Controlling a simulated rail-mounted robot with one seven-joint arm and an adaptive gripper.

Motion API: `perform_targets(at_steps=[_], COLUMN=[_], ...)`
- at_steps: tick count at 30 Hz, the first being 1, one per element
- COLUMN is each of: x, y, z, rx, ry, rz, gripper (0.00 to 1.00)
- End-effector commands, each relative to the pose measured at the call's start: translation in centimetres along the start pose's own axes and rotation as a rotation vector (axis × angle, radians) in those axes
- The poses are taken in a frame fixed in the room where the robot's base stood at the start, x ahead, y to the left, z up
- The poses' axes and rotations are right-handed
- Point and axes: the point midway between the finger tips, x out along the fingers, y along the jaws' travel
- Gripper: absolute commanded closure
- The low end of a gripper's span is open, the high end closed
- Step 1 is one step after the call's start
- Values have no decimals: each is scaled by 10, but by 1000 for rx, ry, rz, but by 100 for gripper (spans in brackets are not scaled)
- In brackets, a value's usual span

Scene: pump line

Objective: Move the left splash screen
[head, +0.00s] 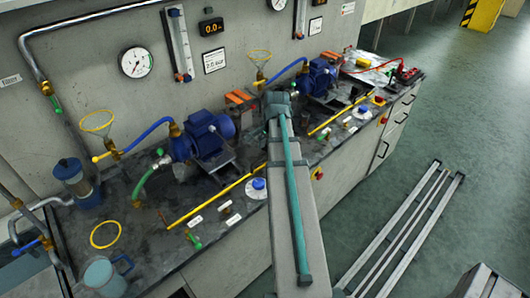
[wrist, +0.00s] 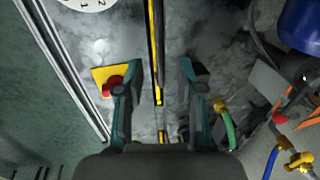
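The left splash screen stands on the bench in the head view as a thin panel with a yellow edge (head: 210,201), in front of the left blue pump. What appears to be the same screen shows in the wrist view as a narrow yellow and black strip (wrist: 154,45) running down from the top edge. My gripper (wrist: 160,70) is open, with one finger on each side of the strip's line and visible gaps on both sides. In the head view my arm hides the gripper. The right splash screen (head: 335,118) is farther along the bench.
A red button on a yellow plate (wrist: 112,84) is close to the left finger. A green hose (wrist: 229,128) with a yellow fitting is near the right finger. The left pump (head: 204,136) is behind the screen. Rails (head: 405,228) lie on the floor.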

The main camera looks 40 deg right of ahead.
Motion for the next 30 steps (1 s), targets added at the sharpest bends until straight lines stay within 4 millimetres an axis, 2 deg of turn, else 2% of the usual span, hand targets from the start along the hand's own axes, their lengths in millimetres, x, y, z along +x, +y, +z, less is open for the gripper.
perform_targets(at_steps=[3,9,22,28,30], x=[16,33,38,38,38], y=[0,0,0,0,0], z=[0,0,0,0,0], rx=[0,0,0,0,0], ry=[-1,0,0,0,0], rz=[2,1,0,0,1], gripper=[63,63,63,96,100])
